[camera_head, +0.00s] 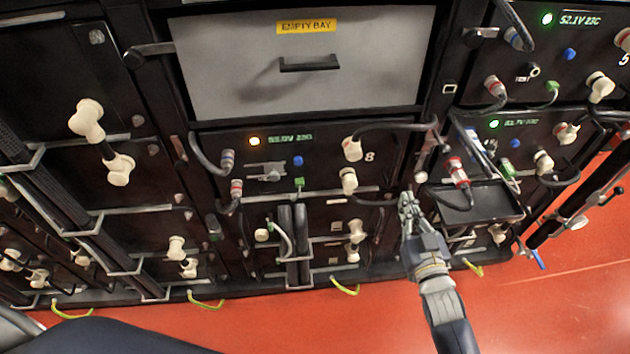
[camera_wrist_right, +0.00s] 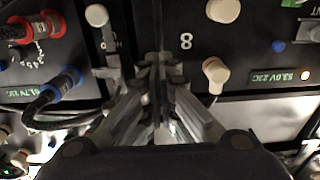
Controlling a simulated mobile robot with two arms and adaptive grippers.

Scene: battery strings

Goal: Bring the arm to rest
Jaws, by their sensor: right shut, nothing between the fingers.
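My right gripper (camera_head: 408,203) is in front of the battery rack, low and right of the middle in the head view. It points at the rack near the lower right of the module marked 8 (camera_head: 325,160). In the right wrist view the gripper's fingers (camera_wrist_right: 157,75) are together and hold nothing. The front of module 8 shows beyond them, with its cream knobs (camera_wrist_right: 215,72) on the right. I cannot tell whether the fingertips touch the rack. My left gripper is not in view.
A small dark tray (camera_head: 472,203) with a red connector (camera_head: 458,172) at its edge is just right of the gripper. A grey panel labelled EMPTY BAY (camera_head: 300,70) is above. Cables and cream knobs stick out of the rack. The red floor (camera_head: 560,300) is clear at right.

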